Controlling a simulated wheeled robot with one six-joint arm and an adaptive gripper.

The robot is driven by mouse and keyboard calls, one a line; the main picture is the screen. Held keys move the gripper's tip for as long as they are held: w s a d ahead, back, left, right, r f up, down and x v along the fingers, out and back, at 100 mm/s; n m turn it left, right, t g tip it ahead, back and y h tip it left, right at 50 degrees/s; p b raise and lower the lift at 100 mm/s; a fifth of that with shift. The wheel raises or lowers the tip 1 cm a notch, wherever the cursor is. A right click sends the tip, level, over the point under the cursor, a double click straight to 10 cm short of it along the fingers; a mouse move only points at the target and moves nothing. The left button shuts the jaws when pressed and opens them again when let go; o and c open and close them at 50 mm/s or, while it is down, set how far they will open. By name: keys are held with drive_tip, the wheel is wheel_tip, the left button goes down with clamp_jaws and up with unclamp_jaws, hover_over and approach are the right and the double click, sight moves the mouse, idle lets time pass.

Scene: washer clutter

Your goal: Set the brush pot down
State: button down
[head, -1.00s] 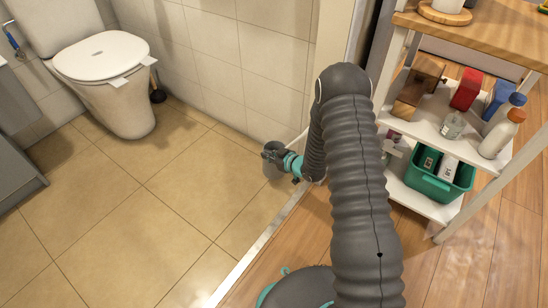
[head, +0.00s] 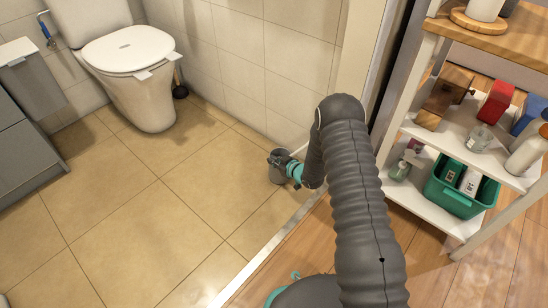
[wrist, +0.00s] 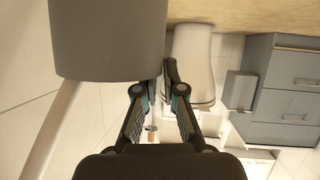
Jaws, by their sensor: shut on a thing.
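The brush pot (head: 277,174) is a plain grey cylinder in the head view, just inside the tiled room near the wall. My gripper (head: 283,158) is shut on it at its upper part. In the wrist view the pot (wrist: 108,40) fills the upper left, and the gripper's fingers (wrist: 164,88) meet at its side. The pot looks upright and low over the tiled floor. Whether its base touches the tiles I cannot tell, as its lower end is cut off in the wrist view.
A white toilet (head: 135,75) stands at the back left, with a dark plunger-like thing (head: 180,91) beside it. A grey cabinet (head: 22,145) is at the left. A white shelf rack (head: 428,205) with a green bin (head: 455,200) stands right. Tiled floor (head: 140,215) is clear.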

drive_tip(key=c, duration=1.3)
unclamp_jaws()
drive_tip(key=shift+f, duration=0.2)
drive_tip(key=p+v, duration=0.1)
drive_tip(key=v, duration=1.1)
